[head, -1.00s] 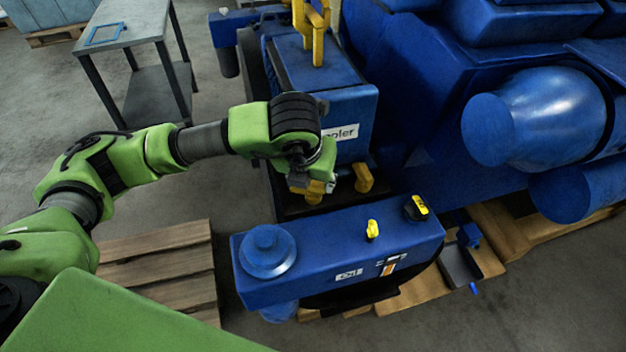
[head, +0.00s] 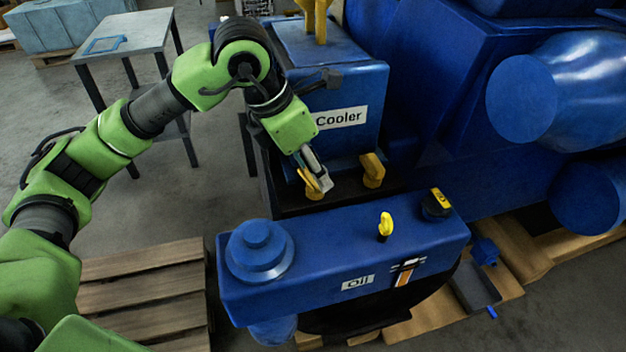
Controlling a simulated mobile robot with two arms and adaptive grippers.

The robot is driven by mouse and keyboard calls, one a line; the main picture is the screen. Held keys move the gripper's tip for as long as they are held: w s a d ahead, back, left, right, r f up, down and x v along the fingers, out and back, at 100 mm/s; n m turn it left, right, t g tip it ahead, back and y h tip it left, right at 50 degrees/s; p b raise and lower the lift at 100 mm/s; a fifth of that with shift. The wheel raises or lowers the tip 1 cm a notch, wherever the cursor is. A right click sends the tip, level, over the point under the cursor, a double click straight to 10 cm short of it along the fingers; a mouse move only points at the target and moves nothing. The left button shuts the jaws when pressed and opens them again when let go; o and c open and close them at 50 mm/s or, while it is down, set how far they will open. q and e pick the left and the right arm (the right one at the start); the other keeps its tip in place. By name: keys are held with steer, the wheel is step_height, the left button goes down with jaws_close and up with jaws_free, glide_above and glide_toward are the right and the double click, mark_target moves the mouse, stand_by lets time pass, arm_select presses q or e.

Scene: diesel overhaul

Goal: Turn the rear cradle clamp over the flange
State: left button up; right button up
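The blue cooler (head: 345,90), a box with a "Cooler" label, sits on a dark cradle (head: 290,205). Two yellow clamps show at its near foot: a left clamp (head: 309,184) and a right clamp (head: 373,170). I cannot tell from this view which is called the rear one. My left gripper (head: 322,178) points down at the left clamp, its grey fingers overlapping it in the picture. They partly hide that clamp, and I cannot tell whether they touch or grip it. My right gripper is out of view.
A blue oil tank (head: 340,265) with a round cap and yellow dipstick handle (head: 385,225) stands close in front of the cradle. A yellow fitting (head: 316,15) rises from the cooler's top. The large blue engine (head: 450,110) fills the right. A grey table (head: 130,35) stands back left.

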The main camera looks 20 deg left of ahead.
arm_select(q)
steer(key=shift+m+g+h+b, duration=0.35)
steer(key=shift+m+b, duration=0.3)
steer(key=shift+m, duration=0.65)
steer(key=shift+w, duration=0.1)
steer(key=o, duration=1.1)
steer(key=shift+o, duration=0.2)
